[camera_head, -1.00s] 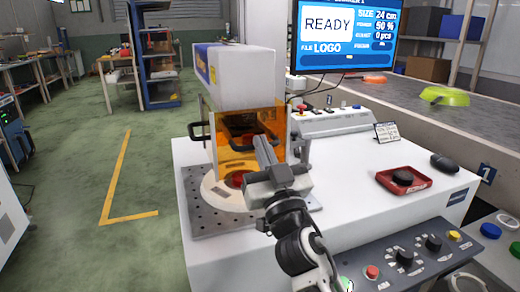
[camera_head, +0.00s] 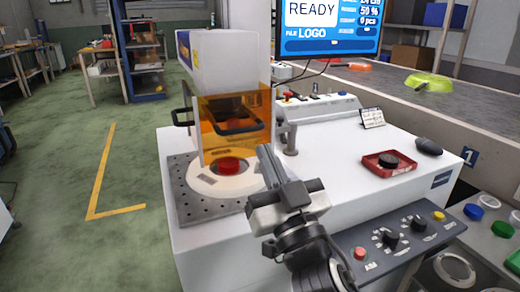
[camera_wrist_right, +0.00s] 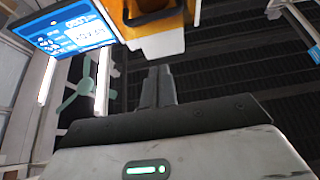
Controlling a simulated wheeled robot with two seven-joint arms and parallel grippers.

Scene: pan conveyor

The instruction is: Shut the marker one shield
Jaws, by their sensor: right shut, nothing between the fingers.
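The marker's shield (camera_head: 257,104) is a see-through orange cover with dark bar handles, under the marker's white housing, in the head view. Its front handle (camera_head: 240,130) faces me. A red round piece (camera_head: 229,166) sits on the pale round plate below; I cannot tell whether the shield is fully down. My right gripper (camera_head: 264,150) is shut and empty, in front and to the right of the shield, seemingly apart from the handle. In the right wrist view its fingers (camera_wrist_right: 157,84) point up toward the shield (camera_wrist_right: 176,22), with a dark handle (camera_wrist_right: 150,14) above them. My left gripper is not in view.
A screen (camera_head: 330,25) reads READY. A control panel (camera_head: 400,237) with knobs lies at the front right. A red tray (camera_head: 378,170) with a black round piece stands on the white bench. A conveyor (camera_head: 470,110) with a green pan (camera_head: 428,82) runs behind.

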